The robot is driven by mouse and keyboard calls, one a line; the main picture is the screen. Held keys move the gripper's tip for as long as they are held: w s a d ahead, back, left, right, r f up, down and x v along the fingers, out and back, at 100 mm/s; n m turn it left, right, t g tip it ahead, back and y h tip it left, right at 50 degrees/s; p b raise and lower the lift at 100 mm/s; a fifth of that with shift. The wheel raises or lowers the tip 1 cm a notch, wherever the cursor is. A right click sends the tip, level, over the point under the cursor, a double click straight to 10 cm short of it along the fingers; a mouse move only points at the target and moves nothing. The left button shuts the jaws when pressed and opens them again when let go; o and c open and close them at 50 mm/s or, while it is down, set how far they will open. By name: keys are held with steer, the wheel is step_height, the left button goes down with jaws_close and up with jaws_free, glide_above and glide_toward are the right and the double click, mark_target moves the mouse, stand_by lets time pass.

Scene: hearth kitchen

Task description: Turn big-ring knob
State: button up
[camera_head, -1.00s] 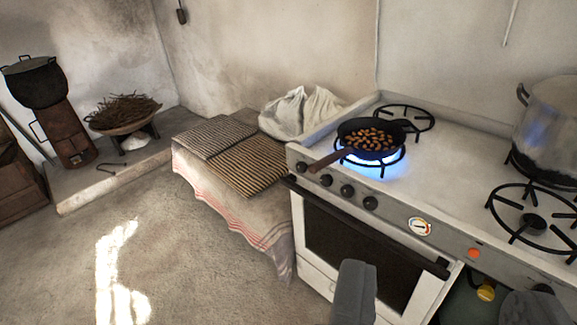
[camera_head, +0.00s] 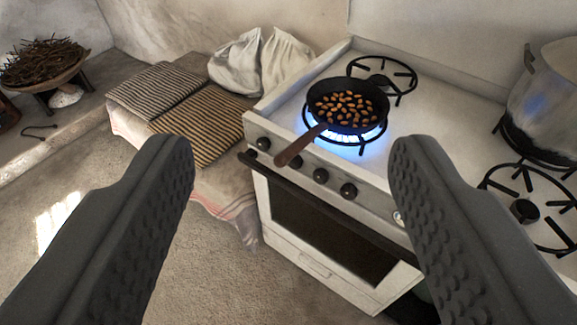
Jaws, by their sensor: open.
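A row of several black knobs (camera_head: 320,176) runs along the front panel of the white stove (camera_head: 385,212). I cannot tell which one is the big-ring knob. A dark pan (camera_head: 345,103) of brown nuts or beans sits over a burner lit with blue flame. Its wooden handle (camera_head: 300,146) reaches out over the knob row and partly overhangs it. My gripper (camera_head: 292,150) is open and empty, its two grey ridged fingers wide apart. In the picture the knobs lie between the fingers, with the stove beyond the fingertips. The right finger hides part of the panel.
A large metal pot (camera_head: 543,100) stands at the right of the stove, behind an empty burner (camera_head: 525,210). A black oven handle bar (camera_head: 330,207) runs below the knobs. A cloth-covered bench with striped mats (camera_head: 205,130) and white sacks (camera_head: 262,62) adjoins the left side. Floor is clear at left.

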steer(key=w+a+f+t+y+p, duration=0.15)
steer(key=w+a, duration=0.25)
steer(key=w, duration=0.6)
steer(key=w+a+f+t+p, duration=0.15)
steer(key=w+a, duration=0.25)
steer(key=w, duration=0.6)
steer(key=w+a+f+m+h+p, duration=0.3)
steer(key=w+f+m, duration=0.1)
steer(key=w+f, duration=0.95)
steer(key=m+h+p, duration=0.5)
steer(key=h, duration=0.7)
glide_toward(292, 166)
steer(key=shift+g, duration=0.4)
steer(key=b+x, duration=0.1)
steer(key=x, duration=0.2)
steer(key=b+x, duration=0.1)
steer(key=x, duration=0.2)
steer(key=b+x, duration=0.1)
steer(key=x, duration=0.1)
steer(key=shift+w+d+r, duration=0.1)
steer(key=shift+w+r, duration=0.2)
steer(key=shift+r, duration=0.1)
